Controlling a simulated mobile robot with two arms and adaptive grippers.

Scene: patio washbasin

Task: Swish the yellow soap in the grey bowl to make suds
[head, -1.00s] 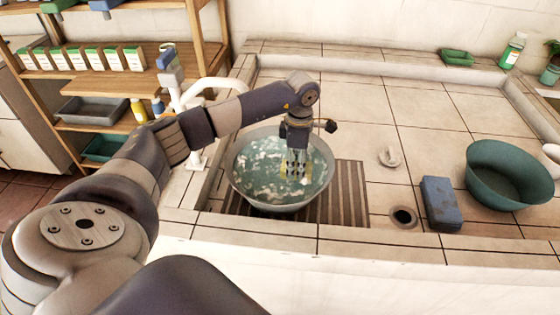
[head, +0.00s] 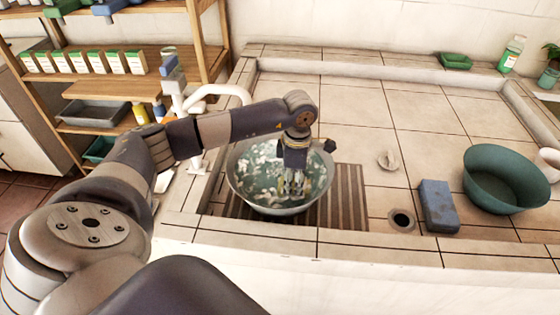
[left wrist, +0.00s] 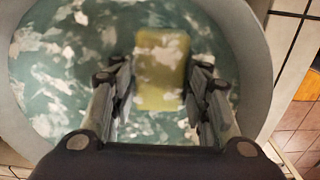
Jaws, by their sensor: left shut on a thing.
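The grey bowl (head: 238,190) stands on the slatted drain panel in the washbasin and holds greenish water with white suds patches. In the left wrist view its rim (left wrist: 254,60) curves around the picture. My left gripper (head: 289,192) points down into the bowl, with its fingertips in the water. The yellow soap (left wrist: 162,85) shows between the fingers of my left gripper (left wrist: 162,95) in the left wrist view, with bits of foam over it. The gripper is shut on the soap. In the head view the soap is mostly hidden by the fingers. My right gripper is not in view.
A blue block (head: 438,205) lies right of the drain hole (head: 401,220). A green basin (head: 505,180) stands at the right. A white tap (head: 215,92) is behind the bowl at the left. Wooden shelves (head: 120,85) stand at the back left.

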